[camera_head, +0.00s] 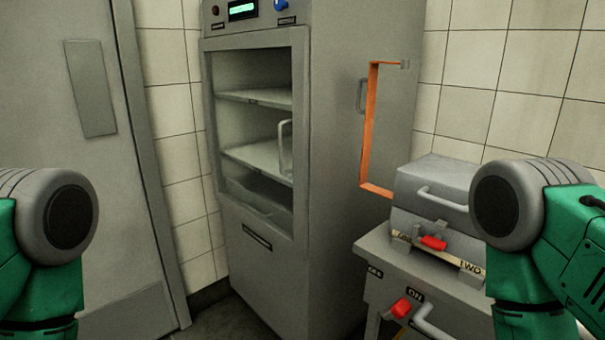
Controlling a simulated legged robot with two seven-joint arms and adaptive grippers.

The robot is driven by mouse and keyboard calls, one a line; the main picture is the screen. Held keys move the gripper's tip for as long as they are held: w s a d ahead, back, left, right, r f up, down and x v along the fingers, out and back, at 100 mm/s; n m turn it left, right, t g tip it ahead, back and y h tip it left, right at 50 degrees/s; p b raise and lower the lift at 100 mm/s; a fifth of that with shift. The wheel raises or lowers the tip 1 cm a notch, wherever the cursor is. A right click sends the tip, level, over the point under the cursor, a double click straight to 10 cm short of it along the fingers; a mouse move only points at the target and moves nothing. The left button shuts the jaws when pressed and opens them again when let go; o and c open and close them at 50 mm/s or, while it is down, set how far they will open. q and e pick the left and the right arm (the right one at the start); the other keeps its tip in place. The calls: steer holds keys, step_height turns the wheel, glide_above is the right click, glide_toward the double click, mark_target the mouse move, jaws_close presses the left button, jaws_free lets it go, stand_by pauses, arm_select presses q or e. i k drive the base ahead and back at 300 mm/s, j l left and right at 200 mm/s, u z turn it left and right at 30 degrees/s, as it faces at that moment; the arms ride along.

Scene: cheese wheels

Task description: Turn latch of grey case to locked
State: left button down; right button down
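A grey case (433,178) with a pale handle on its lid sits at the right on top of a grey cabinet. A red latch (433,243) is on the front of the case, just above a strip with lettering that includes "TWO". My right arm covers the right part of the case. Both my arms show only as green and grey links at the left and right edges. Neither gripper is in view, so I cannot see what they hold.
The grey cabinet (373,243) carries a second red latch (401,307) and a handle. A tall grey unit (262,262) with shelves stands in the middle, with an orange strip (369,130) on its side. A grey door (95,250) is at the left. Tiled walls close the back.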

mark_target(436, 244)
steer(key=z, duration=1)
steer(key=j+z, duration=0.15)
steer(key=z, duration=0.3)
steer(key=i+j+z, duration=0.1)
steer(key=z, duration=0.3)
steer(key=j+z, duration=0.25)
steer(key=z, duration=0.2)
steer(key=j+z, duration=0.2)
steer(key=z, duration=0.2)
steer(key=k+j+z, duration=0.1)
steer(key=z, duration=0.35)
steer(key=k+j+z, duration=0.4)
steer(key=j, duration=0.3)
steer(key=k+j+z, duration=0.35)
steer(key=j, duration=0.25)
steer(key=k+j, duration=0.2)
steer(key=j, duration=0.25)
